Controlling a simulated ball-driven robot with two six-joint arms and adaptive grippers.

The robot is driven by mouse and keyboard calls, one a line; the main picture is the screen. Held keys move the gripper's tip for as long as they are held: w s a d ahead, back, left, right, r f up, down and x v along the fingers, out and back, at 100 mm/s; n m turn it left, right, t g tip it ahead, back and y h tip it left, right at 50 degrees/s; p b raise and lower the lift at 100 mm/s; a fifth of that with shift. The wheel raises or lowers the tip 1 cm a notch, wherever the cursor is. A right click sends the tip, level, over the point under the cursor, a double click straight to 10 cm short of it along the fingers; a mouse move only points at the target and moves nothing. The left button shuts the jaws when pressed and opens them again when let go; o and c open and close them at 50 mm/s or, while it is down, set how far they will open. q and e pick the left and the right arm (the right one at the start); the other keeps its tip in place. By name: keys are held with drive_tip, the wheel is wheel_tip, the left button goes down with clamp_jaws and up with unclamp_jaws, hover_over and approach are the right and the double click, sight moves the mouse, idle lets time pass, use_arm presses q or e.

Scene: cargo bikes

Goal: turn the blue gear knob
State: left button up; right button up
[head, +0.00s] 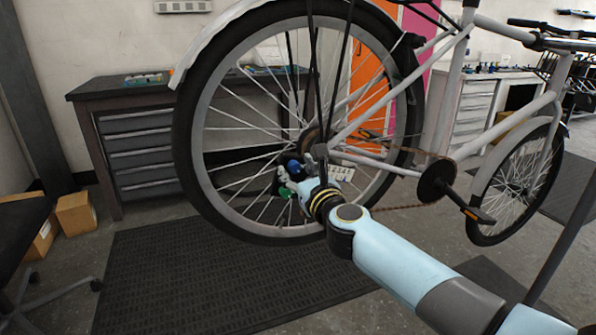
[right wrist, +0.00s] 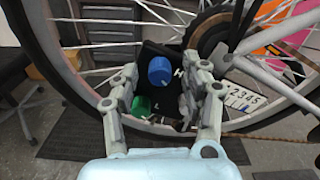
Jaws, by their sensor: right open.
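The blue gear knob (right wrist: 160,70) sits on a black panel (right wrist: 152,52) marked H and L, behind the spokes of the bike's rear wheel. It also shows small in the head view (head: 294,167), partly crowded by my gripper. In the right wrist view, my right gripper (right wrist: 161,84) is open, with one finger on each side of the knob's line of sight. The knob appears between and beyond the fingertips; I cannot tell if they touch it. In the head view, my right gripper (head: 303,175) is at the wheel's lower hub area. My left gripper is out of view.
A green knob (right wrist: 141,105) sits below the blue one, close to the left finger. A white number plate (right wrist: 243,100) is to the right. The bike wheel rim (head: 215,190) and spokes surround the area. A workbench (head: 140,140) stands behind; a dark mat (head: 180,270) lies below.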

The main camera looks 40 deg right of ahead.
drive_tip(key=shift+c, duration=0.4)
clamp_jaws()
drive_tip(key=shift+n, duration=0.3)
drive_tip(key=n+p, duration=0.1)
drive_tip(key=n, duration=0.2)
drive_tip(key=shift+n+p, duration=0.3)
drive_tip(key=shift+n, duration=0.1)
drive_tip(key=n+p, duration=0.1)
drive_tip(key=n, duration=0.3)
drive_tip(key=shift+n, duration=0.3)
drive_tip(key=n+p, duration=0.2)
drive_tip(key=n, duration=0.2)
drive_tip(key=n+p, duration=0.1)
drive_tip(key=n, duration=0.3)
drive_tip(key=shift+a+f+n, duration=0.1)
drive_tip(key=shift+n, duration=0.2)
